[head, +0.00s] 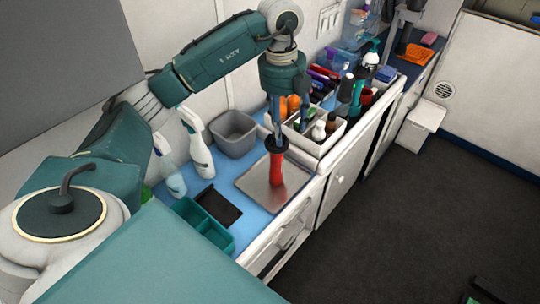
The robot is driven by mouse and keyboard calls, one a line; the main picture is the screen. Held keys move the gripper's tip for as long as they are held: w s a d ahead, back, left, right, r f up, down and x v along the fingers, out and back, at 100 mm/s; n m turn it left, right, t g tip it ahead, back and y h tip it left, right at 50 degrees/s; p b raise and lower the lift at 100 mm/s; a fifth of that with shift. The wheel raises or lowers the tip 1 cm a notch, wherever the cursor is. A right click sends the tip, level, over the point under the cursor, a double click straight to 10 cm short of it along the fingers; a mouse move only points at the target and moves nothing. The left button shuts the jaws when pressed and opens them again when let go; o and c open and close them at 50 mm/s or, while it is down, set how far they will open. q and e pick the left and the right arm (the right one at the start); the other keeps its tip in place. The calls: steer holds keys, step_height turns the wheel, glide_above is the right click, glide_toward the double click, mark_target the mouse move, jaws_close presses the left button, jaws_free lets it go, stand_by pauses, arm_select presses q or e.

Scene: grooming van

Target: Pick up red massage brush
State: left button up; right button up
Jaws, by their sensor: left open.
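A red object with a dark top (276,168), which looks like the red massage brush, stands upright on a grey metal tray (252,186) on the blue counter. My left gripper (284,128) points down right above it, with its fingers at or near the dark top. The gripper is open. Whether a finger touches the brush cannot be told from this angle. My right gripper is not in view.
A white organizer (312,146) packed with bottles and tools stands close behind and to the right. A grey bin (234,134), white spray bottles (196,142) and a teal divided tray (205,226) stand to the left. The dark floor (420,220) at right is mostly clear.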

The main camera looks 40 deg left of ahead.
mark_target(276, 156)
arm_select(q)
steer(key=s+f, duration=0.1)
steer(key=s+a+f, duration=0.1)
steer(key=shift+s+a+f+g+y+p, duration=0.15)
steer(key=shift+f+g+y+p, duration=0.15)
steer(key=shift+f, duration=0.1)
steer(key=f, duration=0.3)
steer(key=shift+w+f+p, duration=0.3)
steer(key=shift+f+p, duration=0.4)
steer(key=shift+f, duration=0.15)
step_height(276, 156, down, 4)
steer(key=shift+r+p, duration=0.2)
steer(key=shift+p, duration=0.55)
steer(key=shift+f, duration=0.4)
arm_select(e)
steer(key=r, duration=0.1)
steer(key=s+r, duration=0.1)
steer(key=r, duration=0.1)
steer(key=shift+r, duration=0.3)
arm_select(q)
steer(key=c, duration=1.4)
steer(key=shift+w, duration=0.1)
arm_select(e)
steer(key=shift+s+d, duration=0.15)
